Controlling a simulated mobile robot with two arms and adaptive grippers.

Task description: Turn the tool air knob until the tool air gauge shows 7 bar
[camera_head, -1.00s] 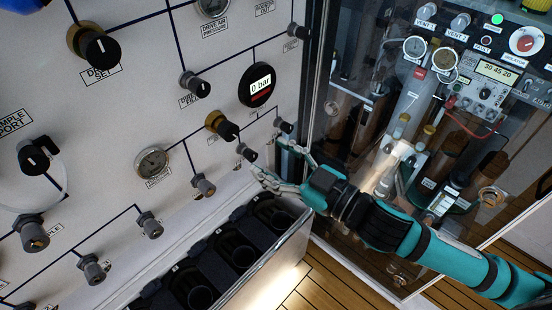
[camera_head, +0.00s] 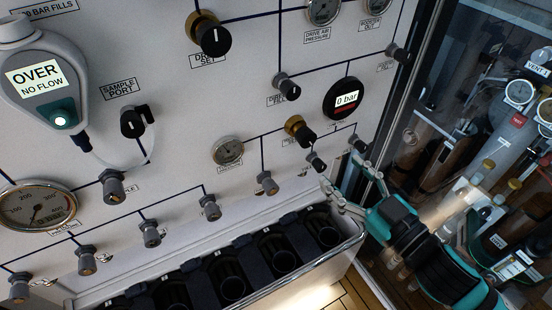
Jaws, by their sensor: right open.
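A round black digital gauge (camera_head: 343,98) on the white panel reads 0 bar. Below and left of it is a black knob with a brass collar (camera_head: 300,129); its label is too small to read fully, so I cannot confirm it is the tool air knob. My right gripper (camera_head: 341,166) is open and empty, below and right of that knob and apart from it. Its fingers are close to two small dark valve knobs (camera_head: 316,162); I cannot tell whether they touch. My left gripper is out of view.
Another brass-collared knob (camera_head: 209,36) sits higher up the panel. A grey analyser (camera_head: 40,85) reads OVER NO FLOW at left. A rack with dark round slots (camera_head: 333,257) juts out below the panel. A glass-fronted cabinet (camera_head: 455,110) stands at right.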

